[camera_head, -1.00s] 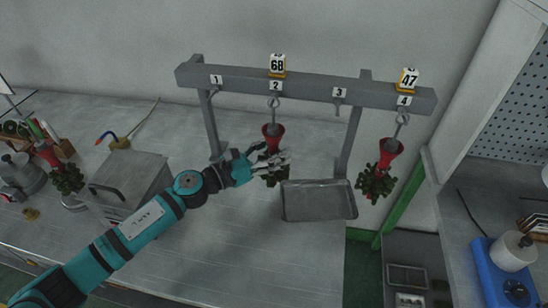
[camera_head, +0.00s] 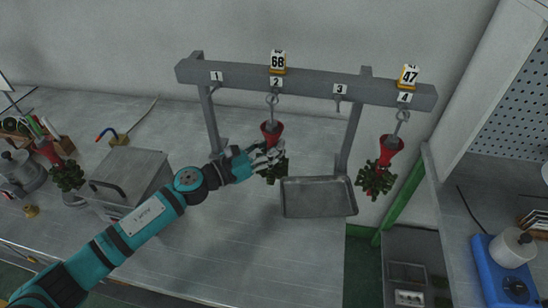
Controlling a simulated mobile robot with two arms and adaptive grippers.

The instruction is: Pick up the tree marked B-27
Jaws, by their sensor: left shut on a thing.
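A tree with a red cone (camera_head: 272,130) and dark green clustered parts hangs from hook 2 of the grey rack (camera_head: 310,89), under a tag reading 68 (camera_head: 278,62). My left gripper (camera_head: 272,158) is shut on this tree at the lower end of its red cone, hiding part of it. The tree still appears on its hook. A second tree (camera_head: 376,178) of the same kind hangs from hook 4, under a tag reading 47 (camera_head: 409,75). I cannot make out a B-27 mark. My right gripper is not in view.
A grey metal tray (camera_head: 318,198) lies under the rack, right of the gripper. Hooks 1 and 3 are empty. A grey box (camera_head: 128,180) stands left of the rack, with another tree (camera_head: 67,176) beyond it. The front middle of the table is clear.

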